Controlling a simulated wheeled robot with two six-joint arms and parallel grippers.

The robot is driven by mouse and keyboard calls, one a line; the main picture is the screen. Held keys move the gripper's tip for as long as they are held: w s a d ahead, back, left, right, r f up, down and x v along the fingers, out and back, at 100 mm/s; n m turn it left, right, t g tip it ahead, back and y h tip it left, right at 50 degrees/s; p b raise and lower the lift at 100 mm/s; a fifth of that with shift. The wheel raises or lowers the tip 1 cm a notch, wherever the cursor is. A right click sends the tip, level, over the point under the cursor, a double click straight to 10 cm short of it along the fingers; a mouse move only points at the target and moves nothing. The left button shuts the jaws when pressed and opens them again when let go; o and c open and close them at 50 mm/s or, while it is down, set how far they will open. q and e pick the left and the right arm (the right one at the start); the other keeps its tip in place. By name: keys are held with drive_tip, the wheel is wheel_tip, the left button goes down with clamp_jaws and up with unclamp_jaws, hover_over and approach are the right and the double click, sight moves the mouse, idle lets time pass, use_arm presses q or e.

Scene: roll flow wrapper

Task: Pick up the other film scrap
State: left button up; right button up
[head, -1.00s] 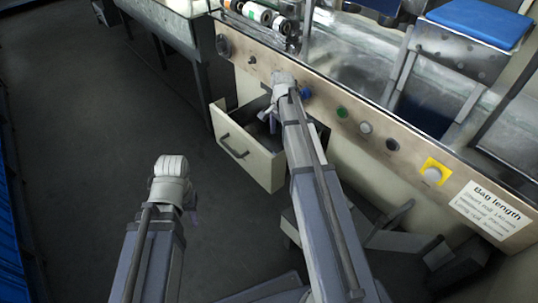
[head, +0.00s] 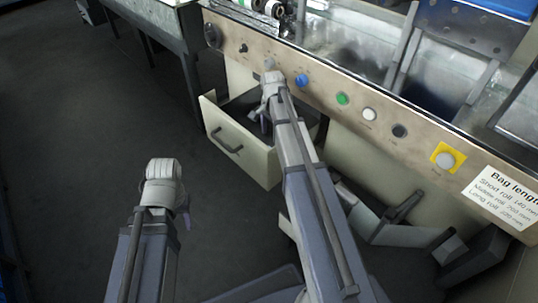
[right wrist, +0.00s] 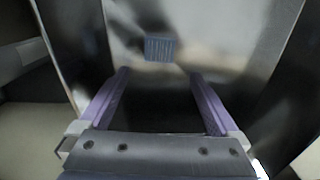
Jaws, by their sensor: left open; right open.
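I cannot make out a film scrap for certain in either view. A small ribbed blue-grey block (right wrist: 160,48) lies on the grey metal surface ahead of my right gripper in the right wrist view. My right gripper (right wrist: 160,76) is open, with its two purple fingers apart and nothing between them. In the head view the right gripper (head: 263,122) is over the open drawer (head: 232,148), and my arm hides part of the drawer's inside. My left gripper (head: 186,214) is over the floor to the left of the drawer, pointing down, with no held thing visible.
The machine's beige front panel (head: 322,92) runs above the drawer, with several buttons and a bag length label (head: 506,200). A metal-legged table (head: 160,22) stands at the upper left. The dark floor (head: 80,150) on the left is clear.

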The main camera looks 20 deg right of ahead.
drive_tip(key=shift+s+f+b, duration=0.15)
drive_tip(key=shift+f+b, duration=3)
drive_tip(key=shift+f, duration=0.35)
drive_tip(key=shift+r, duration=0.1)
drive_tip(key=c, duration=1.4)
drive_tip(key=shift+r, duration=0.1)
wheel_tip(320, 180, up, 10)
drive_tip(key=p, duration=1)
